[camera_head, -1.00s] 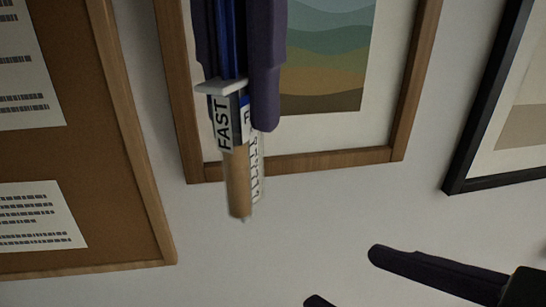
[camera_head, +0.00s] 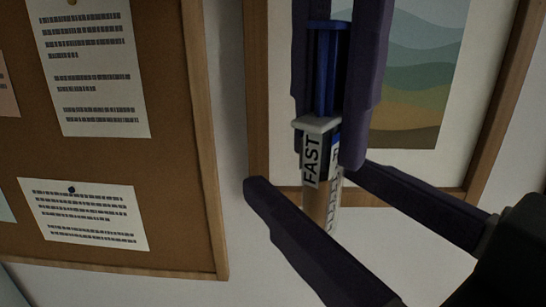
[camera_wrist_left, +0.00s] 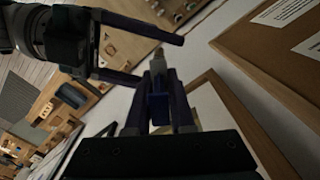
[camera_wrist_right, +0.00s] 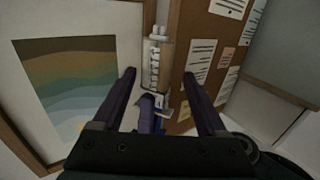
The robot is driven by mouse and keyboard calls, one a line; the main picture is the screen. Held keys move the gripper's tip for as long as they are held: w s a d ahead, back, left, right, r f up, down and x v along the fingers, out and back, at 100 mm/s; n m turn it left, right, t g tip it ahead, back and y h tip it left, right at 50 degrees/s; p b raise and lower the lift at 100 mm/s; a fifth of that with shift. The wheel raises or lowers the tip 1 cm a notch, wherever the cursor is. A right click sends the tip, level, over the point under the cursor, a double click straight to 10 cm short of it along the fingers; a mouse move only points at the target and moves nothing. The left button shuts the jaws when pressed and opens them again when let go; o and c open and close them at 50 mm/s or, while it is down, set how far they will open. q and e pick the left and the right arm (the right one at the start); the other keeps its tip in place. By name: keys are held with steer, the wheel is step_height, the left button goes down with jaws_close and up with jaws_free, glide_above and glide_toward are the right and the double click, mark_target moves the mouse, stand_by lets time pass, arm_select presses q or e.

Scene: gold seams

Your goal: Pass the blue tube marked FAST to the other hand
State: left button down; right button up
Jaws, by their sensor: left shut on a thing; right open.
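The blue tube marked FAST (camera_head: 313,165) is a syringe with a blue plunger, a white flange and a tan-filled barrel, hanging tip down in the head view. My left gripper (camera_head: 330,158) comes from above and is shut on its upper part. My right gripper (camera_head: 302,178) is open, with one finger on each side of the lower barrel, apparently not gripping it. In the right wrist view the barrel (camera_wrist_right: 157,62) stands between the open fingers. In the left wrist view the blue plunger (camera_wrist_left: 158,104) shows between the left fingers. The tube's tip is partly hidden in the head view.
A cork board (camera_head: 165,160) with pinned papers hangs on the wall at left. A wood-framed landscape picture (camera_head: 425,80) hangs behind the grippers. The left wrist view shows a cluttered bench or shelf (camera_wrist_left: 60,105) at the far left. Bare wall lies below the frames.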

steer(key=shift+x, duration=2.3)
steer(key=shift+s, duration=0.1)
arm_select(q)
steer(key=shift+d, duration=0.1)
arm_select(e)
jaws_close()
arm_select(q)
steer(key=c, duration=0.7)
jaws_free()
